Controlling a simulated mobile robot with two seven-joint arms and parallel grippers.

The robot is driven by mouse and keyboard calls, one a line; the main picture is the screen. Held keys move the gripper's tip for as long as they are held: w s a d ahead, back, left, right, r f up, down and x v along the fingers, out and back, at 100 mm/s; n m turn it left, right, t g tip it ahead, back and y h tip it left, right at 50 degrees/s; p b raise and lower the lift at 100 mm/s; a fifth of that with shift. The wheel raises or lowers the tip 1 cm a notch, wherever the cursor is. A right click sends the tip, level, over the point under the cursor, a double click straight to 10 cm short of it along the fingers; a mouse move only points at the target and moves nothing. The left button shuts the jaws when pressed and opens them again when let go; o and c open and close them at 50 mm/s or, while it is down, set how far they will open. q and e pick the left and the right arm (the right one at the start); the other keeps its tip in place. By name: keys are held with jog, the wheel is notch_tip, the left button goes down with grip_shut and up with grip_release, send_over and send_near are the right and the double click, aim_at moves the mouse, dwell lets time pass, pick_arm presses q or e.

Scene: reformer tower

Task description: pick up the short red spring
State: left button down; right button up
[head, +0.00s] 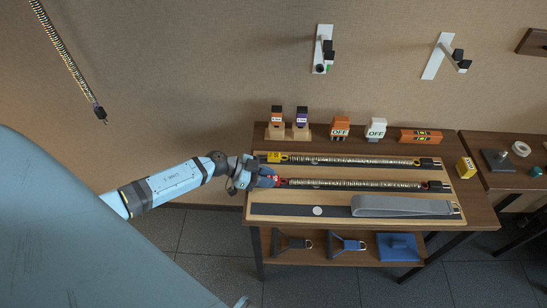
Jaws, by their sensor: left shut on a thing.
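The short red spring (350,184) is a metal coil with a red end at its left and a dark end with a red band at its right. It lies across the wooden board on the table, below a similar spring. My left gripper (269,177) is at the red left end and is shut on it. The fingertips and part of the red end cover each other, so the exact grip is hard to see. My right gripper is not in view.
A yellow-ended spring (350,160) lies just above, and a grey strap (400,206) just below. Small blocks and an orange level (420,136) stand along the table's back. Wall brackets (323,50) are above. A second table (505,165) is at the right.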

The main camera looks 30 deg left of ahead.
pick_arm(q)
notch_tip(320, 180, up, 10)
jog(key=p, duration=0.1)
jog(key=shift+p, duration=0.3)
jog(key=c, duration=1.5)
grip_release()
grip_shut()
